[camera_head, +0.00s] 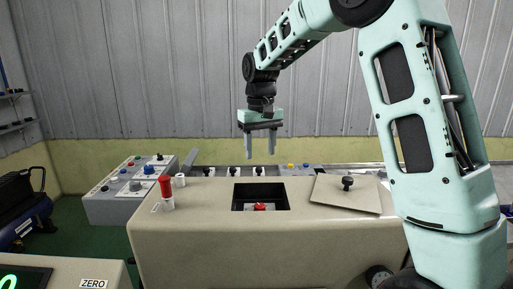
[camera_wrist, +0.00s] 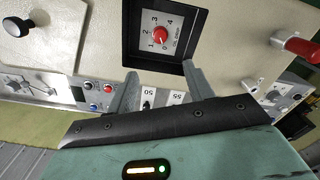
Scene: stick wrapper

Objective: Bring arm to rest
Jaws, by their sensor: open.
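My gripper (camera_head: 260,145) hangs from the pale green arm, fingers pointing down, above the far edge of the beige machine top. Its two grey fingers are apart with nothing between them.
A beige lid with a black knob (camera_head: 347,184) lies tilted right of the opening. A red-topped handle (camera_head: 166,190) stands at the left of the machine top (camera_head: 200,225). Control boxes (camera_head: 125,205) with knobs stand behind and left. The air around the gripper is free.

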